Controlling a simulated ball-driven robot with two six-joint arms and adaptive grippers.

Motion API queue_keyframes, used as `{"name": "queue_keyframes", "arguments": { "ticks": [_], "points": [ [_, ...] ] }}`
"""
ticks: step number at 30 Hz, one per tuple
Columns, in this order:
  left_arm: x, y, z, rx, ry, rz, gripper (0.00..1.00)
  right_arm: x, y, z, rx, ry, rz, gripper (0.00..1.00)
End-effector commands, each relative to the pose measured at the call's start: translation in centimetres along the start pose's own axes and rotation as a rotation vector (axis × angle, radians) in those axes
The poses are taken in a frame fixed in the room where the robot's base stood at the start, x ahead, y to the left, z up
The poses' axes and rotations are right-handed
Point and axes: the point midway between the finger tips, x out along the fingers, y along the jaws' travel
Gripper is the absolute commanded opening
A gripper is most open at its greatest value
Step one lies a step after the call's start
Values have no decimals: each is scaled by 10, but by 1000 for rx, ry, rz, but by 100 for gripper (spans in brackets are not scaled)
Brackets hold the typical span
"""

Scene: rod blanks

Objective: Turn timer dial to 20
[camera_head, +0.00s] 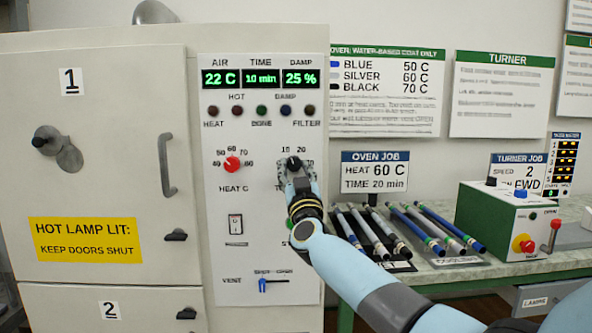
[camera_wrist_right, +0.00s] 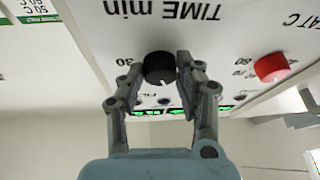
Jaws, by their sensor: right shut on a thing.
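The black timer dial (camera_head: 293,162) is on the white control panel, under the marks 15 and 20. My right gripper (camera_head: 297,178) reaches it from below right and covers part of its scale. In the right wrist view, which is upside down, the dial (camera_wrist_right: 157,67) sits between the two fingers of the right gripper (camera_wrist_right: 160,70), shut on it. A white pointer line shows on the dial. The time display (camera_head: 262,77) reads 10 min. My left gripper is not in view.
The red heat knob (camera_head: 232,164) is left of the dial, with a white rocker switch (camera_head: 235,224) below. The oven job sign (camera_head: 375,171) reads heat 60 C, time 20 min. Several rods (camera_head: 378,233) lie on the bench at right.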

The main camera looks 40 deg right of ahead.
Motion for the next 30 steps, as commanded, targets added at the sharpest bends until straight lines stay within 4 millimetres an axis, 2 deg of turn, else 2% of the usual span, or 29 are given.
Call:
{"name": "queue_keyframes", "arguments": {
  "ticks": [18,30],
  "points": [
    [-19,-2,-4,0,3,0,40,1,-7,-2,515,31,222,2],
    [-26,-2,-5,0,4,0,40,1,-9,-2,751,46,325,2]
  ]
}}
